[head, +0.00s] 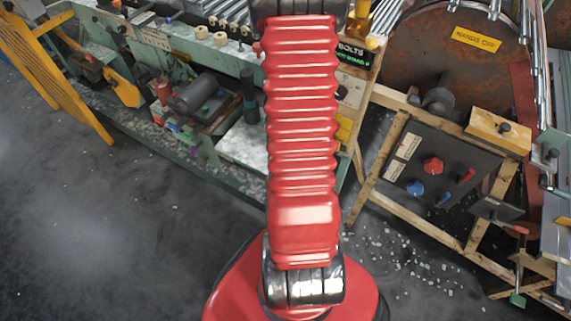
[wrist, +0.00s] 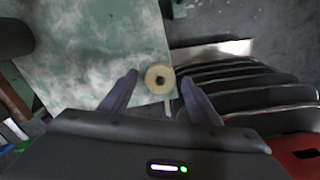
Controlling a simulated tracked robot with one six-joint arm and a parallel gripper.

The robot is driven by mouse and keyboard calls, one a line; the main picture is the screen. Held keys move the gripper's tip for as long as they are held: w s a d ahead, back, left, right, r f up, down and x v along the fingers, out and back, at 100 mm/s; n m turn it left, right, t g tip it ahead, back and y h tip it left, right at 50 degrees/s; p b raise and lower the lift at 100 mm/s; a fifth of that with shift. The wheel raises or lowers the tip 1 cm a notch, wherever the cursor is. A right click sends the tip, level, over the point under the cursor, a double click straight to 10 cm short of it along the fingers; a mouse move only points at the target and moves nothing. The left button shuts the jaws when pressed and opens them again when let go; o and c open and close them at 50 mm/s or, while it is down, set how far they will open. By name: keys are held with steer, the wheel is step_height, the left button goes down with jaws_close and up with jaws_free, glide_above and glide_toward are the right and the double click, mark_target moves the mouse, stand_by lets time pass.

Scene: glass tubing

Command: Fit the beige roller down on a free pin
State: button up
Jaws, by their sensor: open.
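In the wrist view a beige roller (wrist: 152,84) with a dark centre hole lies between the two fingers of my gripper (wrist: 160,78), which is open. Gaps show on both sides of the roller, so the fingers are apart from it. A short pale peg-like piece (wrist: 167,106) shows just below the roller; I cannot tell whether it is a pin. In the head view several beige rollers (head: 220,39) sit along the front rail of the green bench. My gripper is hidden there behind my red arm.
A worn pale green surface (wrist: 95,50) lies left of the roller in the wrist view. The green bench (head: 238,68) carries metal rods at the back. A wooden frame with a dark knob panel (head: 440,165) stands right of my arm. The grey floor (head: 100,220) is open at left.

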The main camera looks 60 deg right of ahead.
steer(key=shift+c, duration=0.4)
steer(key=c, duration=1.1)
steer(key=shift+r, duration=0.1)
steer(key=shift+r, duration=4.9)
steer(key=w+a+r+m, duration=0.2)
steer(key=w+a+m, duration=0.3)
steer(key=w+a, duration=0.55)
steer(key=w+a+r+m, duration=0.3)
steer(key=w+a+m, duration=0.4)
steer(key=w, duration=0.7)
steer(key=w+a+m, duration=0.1)
steer(key=a, duration=0.3)
steer(key=w+a+r, duration=0.1)
steer(key=w+a, duration=0.1)
steer(key=a, duration=0.2)
steer(key=w+a+r+m, duration=0.1)
steer(key=w+a, duration=0.1)
steer(key=a, duration=0.3)
steer(key=shift+w+m, duration=0.15)
steer(key=shift+m, duration=0.15)
